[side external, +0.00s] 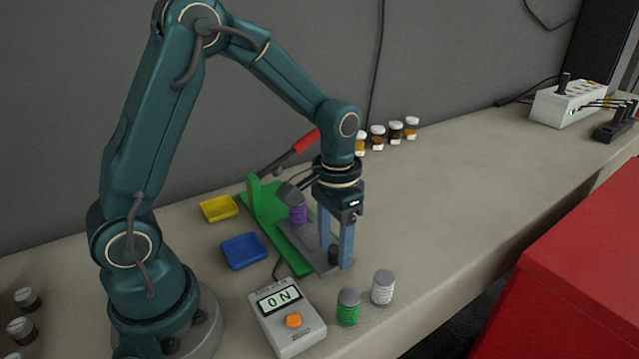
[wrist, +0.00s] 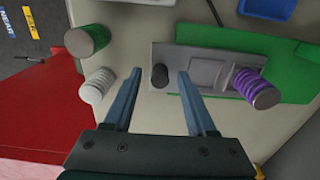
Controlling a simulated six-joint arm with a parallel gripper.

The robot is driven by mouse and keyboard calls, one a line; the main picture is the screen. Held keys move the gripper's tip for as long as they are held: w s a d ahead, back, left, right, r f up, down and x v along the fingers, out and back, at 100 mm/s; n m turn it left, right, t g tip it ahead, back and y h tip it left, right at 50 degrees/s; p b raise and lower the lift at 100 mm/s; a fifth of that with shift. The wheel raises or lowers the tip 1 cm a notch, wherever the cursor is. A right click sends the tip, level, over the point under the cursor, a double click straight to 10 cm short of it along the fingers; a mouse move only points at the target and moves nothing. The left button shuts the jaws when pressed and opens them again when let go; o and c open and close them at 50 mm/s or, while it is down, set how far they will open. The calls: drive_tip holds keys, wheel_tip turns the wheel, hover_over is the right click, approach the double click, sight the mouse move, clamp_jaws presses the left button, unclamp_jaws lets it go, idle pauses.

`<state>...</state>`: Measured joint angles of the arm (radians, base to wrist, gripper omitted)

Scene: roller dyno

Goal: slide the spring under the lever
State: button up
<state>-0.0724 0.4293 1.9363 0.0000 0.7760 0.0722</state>
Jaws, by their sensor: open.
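The purple spring (side external: 298,213) stands on a grey sliding plate (side external: 303,240) on the green base (side external: 268,212). In the wrist view the spring (wrist: 248,84) is at the right of the plate (wrist: 205,70). The lever with a red handle (side external: 306,141) slants over the base; its dark lower end is close to the spring's top, and contact cannot be told. A dark knob (side external: 334,253) rises from the plate's near end. My gripper (side external: 336,256) is open, pointing down, with a finger on each side of the knob (wrist: 159,76) and visible gaps in the wrist view.
A green spring (side external: 348,307) and a white spring (side external: 382,287) stand near the front edge. A readout box (side external: 287,315) showing "ON" sits left of them. Blue (side external: 244,250) and yellow (side external: 219,208) trays lie left of the base.

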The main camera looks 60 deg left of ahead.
clamp_jaws()
idle(1.4)
